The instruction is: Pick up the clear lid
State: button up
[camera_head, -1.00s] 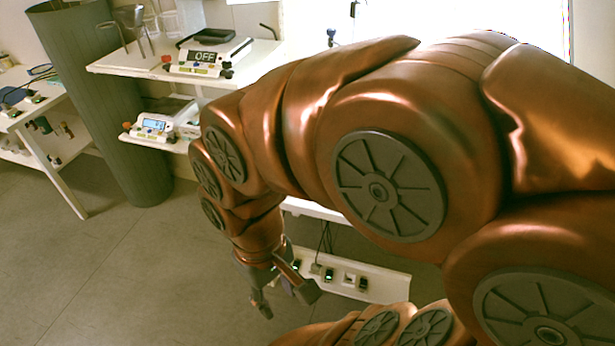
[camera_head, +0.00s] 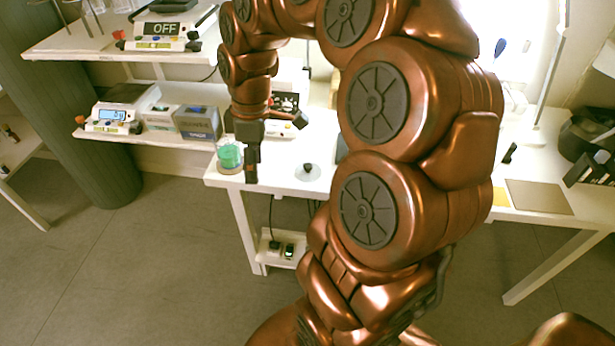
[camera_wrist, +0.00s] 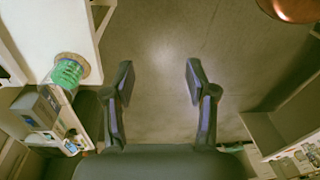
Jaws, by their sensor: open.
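A clear, low disc with a dark knob, which looks like the clear lid (camera_head: 307,173), lies on the white table (camera_head: 284,186) near its front edge. I do not make it out in the wrist view. My gripper (camera_head: 276,146) is open and empty near the table's front left corner, to the left of the lid and apart from it. In the wrist view my gripper (camera_wrist: 159,75) has its two fingers spread, with only floor between them. A jar with green contents (camera_head: 229,156) stands on a round brown base at the table's left corner; the green jar (camera_wrist: 67,73) also shows in the wrist view.
A shelf on the left holds a scale reading OFF (camera_head: 160,36), a lower scale (camera_head: 112,119) and boxes (camera_head: 197,121). A power strip (camera_head: 284,248) sits under the table. A brown mat (camera_head: 539,197) lies at right. Floor in front is open.

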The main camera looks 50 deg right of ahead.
jog(key=w+d+f+n+b, duration=0.1)
jog(key=w+d+f, duration=0.15)
jog(key=d, duration=0.35)
jog(key=w+d+f+n+b, duration=0.1)
jog(key=w+d+f, duration=0.15)
jog(key=d, duration=0.25)
jog(key=n+t+b, duration=0.1)
jog(key=n+b, duration=0.1)
send_over(308, 165)
jog(key=s+d, duration=0.1)
notch_tip(308, 165, down, 6)
jog(key=shift+s+d+f, duration=0.1)
jog(key=shift+s+f, duration=0.1)
jog(key=shift+f, duration=0.25)
jog(key=shift+a+f, duration=0.2)
jog(key=shift+f, duration=0.55)
jog(key=shift+w+a+f+p, duration=0.15)
jog(key=shift+w+f+p, duration=0.05)
jog(key=shift+f, duration=0.7)
jog(key=shift+w+a+f+p, duration=0.1)
jog(key=shift+w+f+p, duration=0.1)
jog(key=shift+f, duration=0.75)
jog(key=shift+w+a+f+p, duration=0.15)
jog(key=shift+w+f, duration=0.05)
jog(key=shift+f, duration=0.7)
jog(key=c, duration=1)
jog(key=shift+c, duration=0.2)
jog(key=shift+r, duration=0.1)
